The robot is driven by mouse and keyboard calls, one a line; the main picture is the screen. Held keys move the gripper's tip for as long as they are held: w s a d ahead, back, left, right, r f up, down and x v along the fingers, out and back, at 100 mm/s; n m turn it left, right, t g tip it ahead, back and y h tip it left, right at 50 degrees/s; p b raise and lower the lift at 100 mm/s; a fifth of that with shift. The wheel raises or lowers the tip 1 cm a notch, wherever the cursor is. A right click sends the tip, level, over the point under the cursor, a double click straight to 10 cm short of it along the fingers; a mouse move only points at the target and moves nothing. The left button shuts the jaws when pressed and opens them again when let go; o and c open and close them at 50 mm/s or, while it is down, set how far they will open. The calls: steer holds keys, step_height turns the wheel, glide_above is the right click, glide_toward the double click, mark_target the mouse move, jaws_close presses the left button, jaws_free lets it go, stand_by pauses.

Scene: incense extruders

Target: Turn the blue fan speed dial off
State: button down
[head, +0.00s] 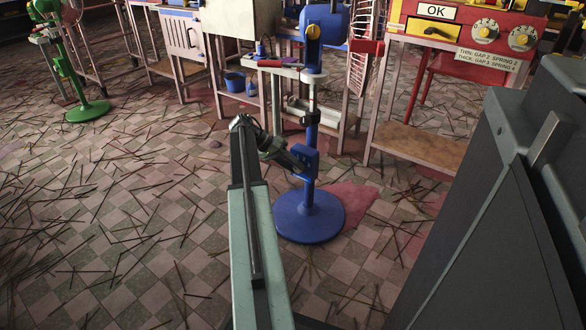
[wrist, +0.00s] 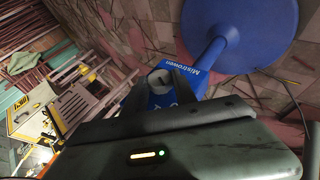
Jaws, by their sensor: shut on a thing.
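The blue fan (head: 310,215) stands upright on its round base near the middle of the head view. Its blue control box (head: 308,160) sits low on the pole. In the wrist view the box carries white lettering "Mistrowen", and the round blue base (wrist: 255,35) shows at the upper right. The grey-white dial (wrist: 159,79) is on the face of this box. My gripper (head: 295,162) reaches the box from its left side and is shut on the dial. The dial's pointer and its setting are not clear. In the head view the gripper hides the dial.
A green fan (head: 85,108) stands at far left. Behind the blue fan are workbenches, a blue bucket (head: 235,82), and a red panel (head: 480,35) marked "OK". Thin sticks litter the tiled floor. A reddish patch (head: 352,198) lies beside the fan's base.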

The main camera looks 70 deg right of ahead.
steer(key=shift+w+d, duration=0.15)
steer(key=shift+w, duration=0.05)
steer(key=c, duration=1)
jaws_free()
steer(key=shift+s, duration=0.1)
steer(key=p+v, duration=0.5)
steer(key=v, duration=0.2)
steer(key=shift+w+r, duration=0.2)
steer(key=shift+w, duration=0.15)
